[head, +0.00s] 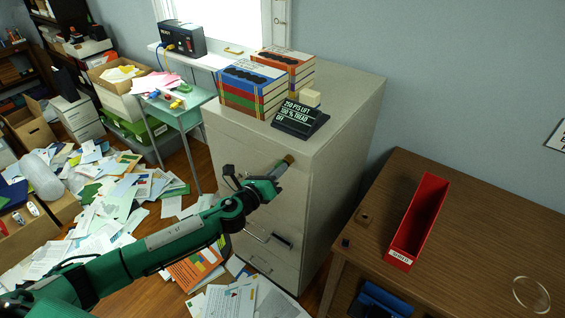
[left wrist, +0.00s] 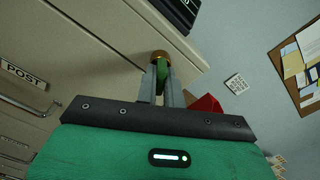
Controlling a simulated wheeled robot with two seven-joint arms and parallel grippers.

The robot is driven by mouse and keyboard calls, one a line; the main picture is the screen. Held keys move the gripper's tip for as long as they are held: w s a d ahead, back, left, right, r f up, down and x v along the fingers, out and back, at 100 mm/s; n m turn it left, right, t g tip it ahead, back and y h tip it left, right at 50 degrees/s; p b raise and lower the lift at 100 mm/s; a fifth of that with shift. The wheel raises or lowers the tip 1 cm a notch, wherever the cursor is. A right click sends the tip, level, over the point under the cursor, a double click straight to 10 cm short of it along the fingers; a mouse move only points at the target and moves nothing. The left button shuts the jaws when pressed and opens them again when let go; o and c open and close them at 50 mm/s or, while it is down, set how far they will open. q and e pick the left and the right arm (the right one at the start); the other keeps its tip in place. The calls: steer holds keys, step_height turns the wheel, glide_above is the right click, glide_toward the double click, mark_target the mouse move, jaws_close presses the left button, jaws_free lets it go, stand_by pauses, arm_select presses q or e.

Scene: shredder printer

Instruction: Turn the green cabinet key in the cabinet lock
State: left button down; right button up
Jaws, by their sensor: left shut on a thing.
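The cabinet (head: 325,160) is a tall beige metal file cabinet in the middle of the head view. Its brass lock (left wrist: 160,55) shows in the left wrist view, near the top right of the cabinet front. My left gripper (head: 281,168) is at that lock. In the left wrist view its fingers (left wrist: 161,84) are shut on the green key (left wrist: 163,74), whose far end meets the lock. How far the key sits in the lock is hidden. My right gripper is in neither view.
Books (head: 252,90) and a black sign (head: 299,118) stand on the cabinet top. A wooden table (head: 460,220) with a red tray (head: 419,220) is on the right. Papers (head: 110,210) cover the floor at left. A drawer handle (head: 270,238) sticks out below the gripper.

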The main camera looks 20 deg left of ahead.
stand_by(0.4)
arm_select(q)
steer(key=shift+r+m+p, duration=0.1)
steer(key=shift+m+p, duration=0.65)
steer(key=shift+m, duration=0.75)
steer(key=c, duration=1.1)
jaws_free()
steer(key=shift+v, duration=3)
